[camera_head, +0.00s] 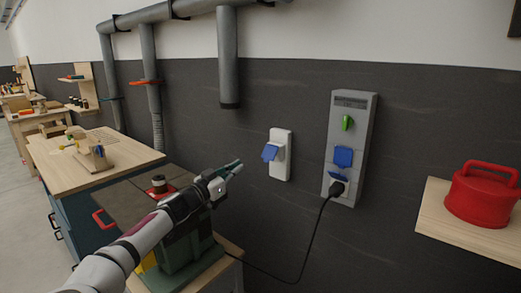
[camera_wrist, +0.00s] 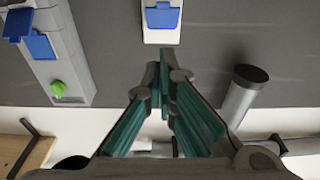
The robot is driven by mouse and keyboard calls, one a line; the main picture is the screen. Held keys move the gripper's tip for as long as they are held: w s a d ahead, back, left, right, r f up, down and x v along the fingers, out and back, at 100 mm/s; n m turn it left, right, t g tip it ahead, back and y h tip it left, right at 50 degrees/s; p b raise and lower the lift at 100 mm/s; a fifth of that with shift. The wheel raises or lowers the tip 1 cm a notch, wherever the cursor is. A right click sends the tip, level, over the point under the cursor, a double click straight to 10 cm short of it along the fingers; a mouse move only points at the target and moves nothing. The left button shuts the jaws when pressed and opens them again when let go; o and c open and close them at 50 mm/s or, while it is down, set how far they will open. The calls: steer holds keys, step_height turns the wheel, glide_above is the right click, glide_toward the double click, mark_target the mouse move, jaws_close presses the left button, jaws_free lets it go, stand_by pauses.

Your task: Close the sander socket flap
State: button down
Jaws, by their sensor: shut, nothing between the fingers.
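A white wall socket (camera_head: 281,165) has a blue flap (camera_head: 270,152) that stands out from the plate. The flap also shows in the wrist view (camera_wrist: 162,17), at the top. A grey socket box (camera_head: 354,120) to its right has a green knob (camera_head: 347,123), an upper blue flap (camera_head: 343,156) and a lower blue flap (camera_head: 338,177) raised over a black plug (camera_head: 337,188). No readable label shows which is the sander socket. My gripper (camera_head: 238,166) is shut and empty, left of the white socket and apart from its flap.
A black cable (camera_head: 311,237) hangs from the plug towards a green machine (camera_head: 188,257) below my arm. A grey pipe (camera_head: 228,60) hangs above. A red canister (camera_head: 484,192) stands on a wooden shelf (camera_head: 450,225) at right. A workbench (camera_head: 85,165) is at left.

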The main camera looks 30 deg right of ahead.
glide_toward(269, 156)
step_height(269, 156, up, 3)
steer(key=d, duration=0.1)
steer(key=shift+w+d+f+p, duration=0.15)
steer(key=shift+w+d+f, duration=0.2)
steer(key=shift+d, duration=0.25)
steer(key=shift+w+d+f+p, duration=0.2)
steer(key=shift+d+f, duration=0.1)
steer(key=shift+d, duration=0.35)
steer(key=shift+w+d+f+p, duration=0.1)
steer(key=shift+w+d+f, duration=0.25)
steer(key=shift+d, duration=0.25)
steer(key=shift+s, duration=0.1)
steer(key=shift+f+b, duration=0.15)
steer(key=shift+b, duration=0.2)
steer(key=shift+w+f+b, duration=0.1)
steer(key=shift+w+b, duration=0.1)
steer(key=shift+b, duration=0.15)
steer(key=shift+s+d+h+b, duration=0.1)
steer(key=shift+h+b, duration=0.2)
steer(key=shift+b, duration=0.15)
